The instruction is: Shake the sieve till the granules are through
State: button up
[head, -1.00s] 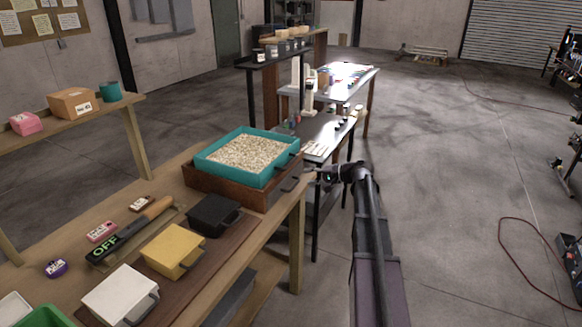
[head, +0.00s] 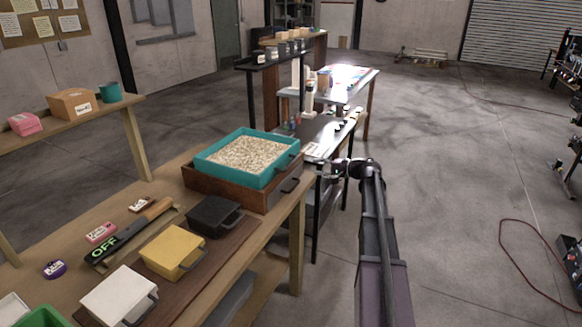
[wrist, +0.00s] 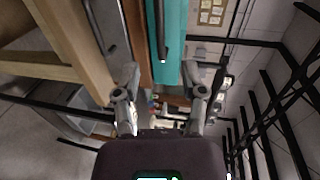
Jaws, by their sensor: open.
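The teal sieve (head: 213,168), filled with pale granules (head: 248,154), sits on a brown wooden box (head: 228,196) at the far end of the workbench. Its dark handle (head: 287,161) is on the right side. The sieve also shows in the wrist view (wrist: 173,50), with its handle (wrist: 160,30) ahead of the fingers. My gripper (head: 328,168) is to the right of the sieve, apart from it. In the wrist view my gripper (wrist: 162,92) has its two fingers spread, with nothing between them. The inside of the box under the sieve is hidden.
Black (head: 213,216), yellow (head: 172,250) and white (head: 119,296) handled boxes stand along the bench (head: 150,200). Another table (head: 330,135) stands beyond the bench.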

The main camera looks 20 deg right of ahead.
aim_at(292, 165)
jog(key=b+x, duration=0.2)
jog(key=x, duration=1)
grip_shut()
jog(key=shift+w+a, duration=0.1)
